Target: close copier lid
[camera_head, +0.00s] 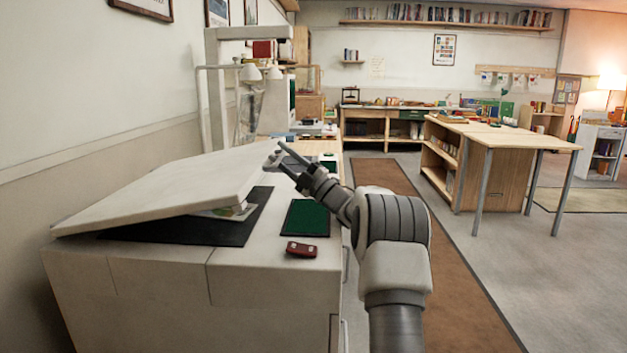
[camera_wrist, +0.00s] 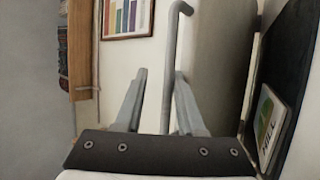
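The copier (camera_head: 180,282) is a pale, boxy machine at the left in the head view. Its light grey lid (camera_head: 165,187) is part-way open, tilted over a dark glass bed (camera_head: 195,230) with a printed sheet or booklet (camera_head: 232,212) on it. In the wrist view the lid (camera_wrist: 222,55) is at upper right, the bed (camera_wrist: 290,55) at the right edge and the booklet (camera_wrist: 268,122) lower right. My gripper (camera_head: 282,155) is at the lid's far right corner. Its fingers (camera_wrist: 160,75) are apart, with a thin grey bar (camera_wrist: 169,50) showing between them; contact cannot be told.
A dark green pad (camera_head: 306,218) and a small red device (camera_head: 301,249) sit on the copier's right side. A wooden table (camera_head: 505,140) stands to the right. A brown runner (camera_head: 440,270) covers clear floor between. Shelves and a workbench (camera_head: 385,110) line the back.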

